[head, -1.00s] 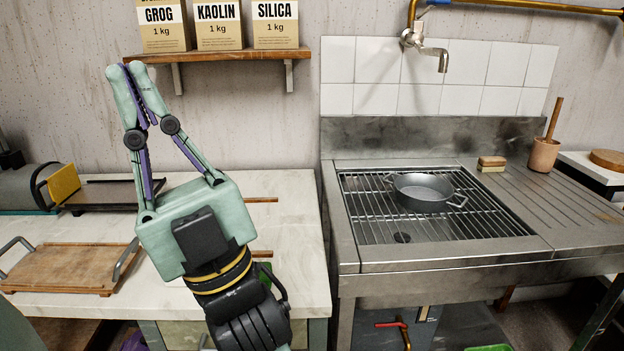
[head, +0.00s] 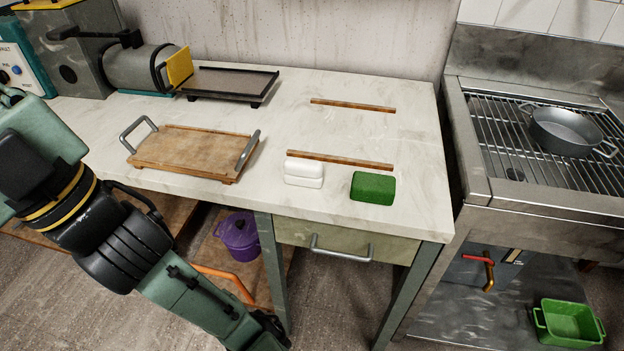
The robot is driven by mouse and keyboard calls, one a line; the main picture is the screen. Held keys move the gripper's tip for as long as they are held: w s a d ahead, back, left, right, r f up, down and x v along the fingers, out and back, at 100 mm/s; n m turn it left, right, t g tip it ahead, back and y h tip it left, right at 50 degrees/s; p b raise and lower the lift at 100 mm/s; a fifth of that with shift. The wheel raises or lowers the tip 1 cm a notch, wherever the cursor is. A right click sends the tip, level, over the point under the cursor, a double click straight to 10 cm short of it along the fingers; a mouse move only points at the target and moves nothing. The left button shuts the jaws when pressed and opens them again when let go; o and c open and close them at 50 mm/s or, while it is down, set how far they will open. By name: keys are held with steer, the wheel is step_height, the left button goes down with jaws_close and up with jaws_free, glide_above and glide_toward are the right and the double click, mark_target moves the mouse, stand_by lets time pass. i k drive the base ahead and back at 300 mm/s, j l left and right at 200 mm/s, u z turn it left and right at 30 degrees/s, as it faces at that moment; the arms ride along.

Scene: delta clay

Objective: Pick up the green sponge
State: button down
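The green sponge (head: 373,187) lies on the pale worktop (head: 420,213) near its front edge, towards the right end. A white block (head: 304,172) lies just to its left, apart from it. My arm reaches up along the left side of the head view, well to the left of the sponge. The gripper's fingers are outside the picture, so their state does not show.
Two wooden strips (head: 346,160) (head: 353,105) lie behind the sponge. A wooden tray (head: 190,150) with metal handles is to the left. A drawer handle (head: 341,250) juts out below the worktop.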

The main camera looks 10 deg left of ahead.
mark_target(369, 187)
steer(key=z, duration=1.1)
steer(key=u, duration=1.1)
steer(key=i+l, duration=0.1)
steer(key=l, duration=0.2)
steer(key=i+l, duration=0.15)
steer(key=l, duration=0.2)
steer(key=i+l+u, duration=0.1)
steer(key=l, duration=0.2)
